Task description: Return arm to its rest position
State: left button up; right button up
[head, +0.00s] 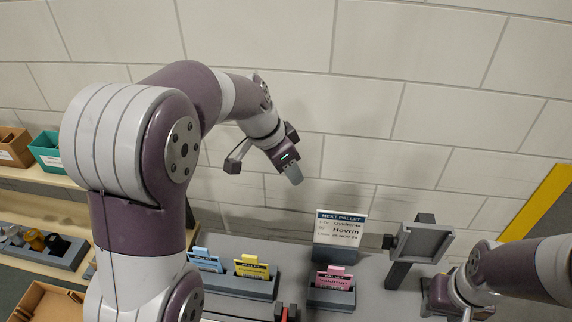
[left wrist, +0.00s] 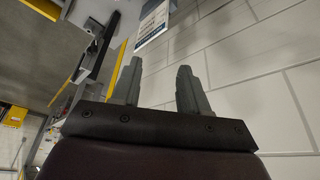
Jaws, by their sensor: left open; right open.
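My left arm rises from the lower left of the head view and bends over toward the wall. My left gripper (head: 292,174) is held in the air in front of the tiled wall, above the bench. In the left wrist view its two grey fingers (left wrist: 157,88) stand apart with nothing between them. My right arm comes in from the right edge of the head view. My right gripper (head: 440,297) is low at the right, partly hidden by its own arm, and its fingertips are hard to see.
A "Next Pallet" sign (head: 338,229) stands at the back of the bench. Holders with blue (head: 206,260), yellow (head: 251,268) and pink (head: 334,278) cards sit before it. A dark stand (head: 423,245) is right of the sign. Shelves with bins (head: 46,150) are at left.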

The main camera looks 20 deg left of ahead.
pick_arm(q)
jog(key=shift+s+a, duration=0.1)
jog(key=shift+s, duration=0.05)
jog(key=s+f+n+y+b, duration=0.1)
jog(key=s+f+n+b, duration=0.1)
jog(key=s+f+b, duration=0.3)
jog(key=s+a+f+n+g+y+b, duration=0.1)
jog(key=s+f+n+b, duration=0.2)
jog(key=f, duration=0.9)
jog(key=s+a+f+n+y+b, duration=0.1)
jog(key=s+f+n+b, duration=0.2)
jog(key=s+f+b, duration=0.5)
jog(key=shift+s+f+g, duration=0.4)
jog(key=shift+s+f, duration=0.1)
jog(key=shift+f, duration=0.15)
